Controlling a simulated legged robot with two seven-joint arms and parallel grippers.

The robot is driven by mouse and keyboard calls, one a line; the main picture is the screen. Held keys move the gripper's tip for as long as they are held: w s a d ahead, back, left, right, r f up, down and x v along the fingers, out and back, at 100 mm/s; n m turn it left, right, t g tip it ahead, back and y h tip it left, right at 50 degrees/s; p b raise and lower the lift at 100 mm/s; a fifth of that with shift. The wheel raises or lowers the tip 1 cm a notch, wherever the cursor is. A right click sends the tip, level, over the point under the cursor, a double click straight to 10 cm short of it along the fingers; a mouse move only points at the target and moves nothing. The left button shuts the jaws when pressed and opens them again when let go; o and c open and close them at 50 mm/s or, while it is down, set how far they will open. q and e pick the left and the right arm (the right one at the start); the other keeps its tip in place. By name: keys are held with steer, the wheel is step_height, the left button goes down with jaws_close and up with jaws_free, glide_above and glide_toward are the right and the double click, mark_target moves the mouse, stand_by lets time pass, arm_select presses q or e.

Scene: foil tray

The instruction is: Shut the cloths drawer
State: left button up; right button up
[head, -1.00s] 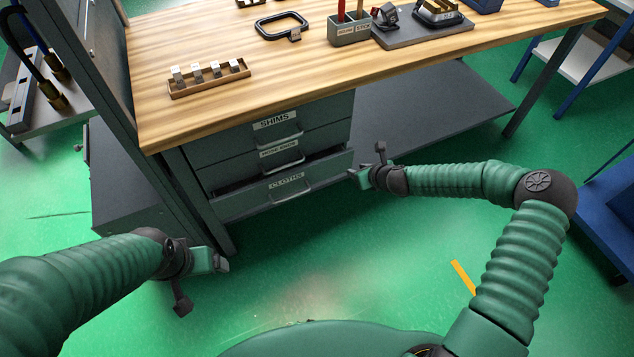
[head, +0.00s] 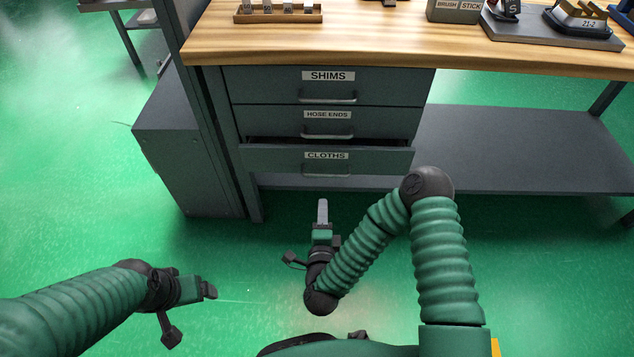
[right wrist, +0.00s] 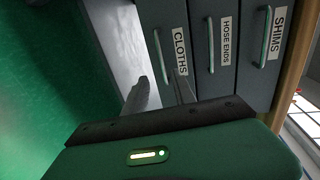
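The cloths drawer (head: 375,161) is the lowest of three grey drawers under the bench. It stands partly pulled out, with a dark gap above its front. Its bar handle (head: 327,171) is below the label. My right gripper (head: 322,212) is in front of and below the drawer, pointing at it, apart from it. In the right wrist view the cloths drawer (right wrist: 174,18) shows sideways beyond the two fingers (right wrist: 160,92), which are spaced apart with nothing between them. My left gripper (head: 208,291) is at the lower left, away from the drawers; its finger gap is unclear.
The hose ends drawer (head: 380,124) and shims drawer (head: 390,87) above look closed. The wooden benchtop (head: 400,40) carries a block rack and tools. A grey cabinet (head: 185,150) stands left and a low shelf (head: 520,150) right. The green floor in front is clear.

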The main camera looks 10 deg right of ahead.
mark_target(324, 176)
steer(key=b+x, duration=0.6)
steer(key=x, duration=0.9)
steer(key=shift+d+f, duration=0.1)
steer(key=shift+d, duration=0.1)
steer(key=shift+w, duration=0.35)
jaws_close()
